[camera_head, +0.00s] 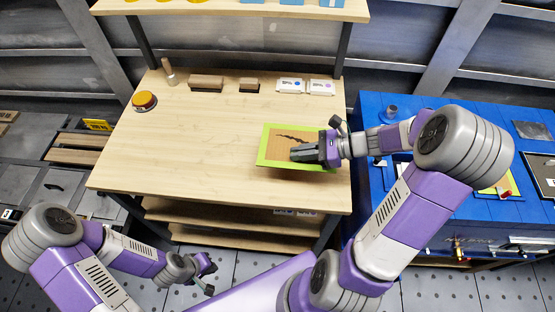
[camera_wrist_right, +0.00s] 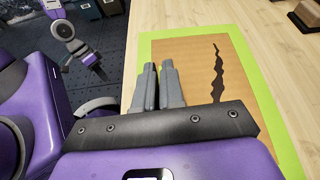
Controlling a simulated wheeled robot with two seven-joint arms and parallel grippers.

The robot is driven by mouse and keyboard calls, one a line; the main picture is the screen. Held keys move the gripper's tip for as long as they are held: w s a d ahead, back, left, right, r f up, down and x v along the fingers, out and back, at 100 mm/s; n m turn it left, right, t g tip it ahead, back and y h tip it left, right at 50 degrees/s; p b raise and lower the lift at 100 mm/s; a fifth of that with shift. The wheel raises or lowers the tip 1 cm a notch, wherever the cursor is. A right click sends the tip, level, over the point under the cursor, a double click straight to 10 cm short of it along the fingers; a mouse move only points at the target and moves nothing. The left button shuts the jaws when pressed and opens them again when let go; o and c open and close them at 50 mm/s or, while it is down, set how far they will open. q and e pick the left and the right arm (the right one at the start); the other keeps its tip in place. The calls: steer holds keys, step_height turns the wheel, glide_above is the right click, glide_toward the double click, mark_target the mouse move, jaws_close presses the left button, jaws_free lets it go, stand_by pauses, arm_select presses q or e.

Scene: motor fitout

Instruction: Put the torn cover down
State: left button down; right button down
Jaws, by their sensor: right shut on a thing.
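The torn cover (camera_head: 278,147) is a flat brown panel with a lime-green border and a dark jagged tear. It lies level over the right part of the wooden table, with a shadow below its near edge; I cannot tell if it touches the tabletop. My right gripper (camera_head: 300,153) reaches over it from the right and is shut on it. In the right wrist view the two fingers (camera_wrist_right: 157,85) are close together at the cover's (camera_wrist_right: 262,100) edge side, left of the tear. My left gripper (camera_head: 212,279) is open and empty, low in front of the table.
The wooden table (camera_head: 190,150) is clear in its middle and left. Along its back are a red-orange button (camera_head: 144,101), a wooden-handled tool (camera_head: 168,70), brown blocks (camera_head: 206,83) and white boxes (camera_head: 291,86). A blue workbench (camera_head: 375,215) stands to the right.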

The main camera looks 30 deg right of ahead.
mark_target(298, 177)
step_height(298, 177, down, 9)
steer(key=b, duration=0.3)
steer(key=shift+f, duration=0.2)
steer(key=shift+f+b, duration=0.1)
steer(key=shift+b, duration=0.25)
steer(key=c, duration=1.2)
jaws_free()
steer(key=shift+c, duration=0.2)
steer(key=p+v, duration=0.3)
steer(key=v, duration=0.9)
steer(key=shift+w, duration=0.1)
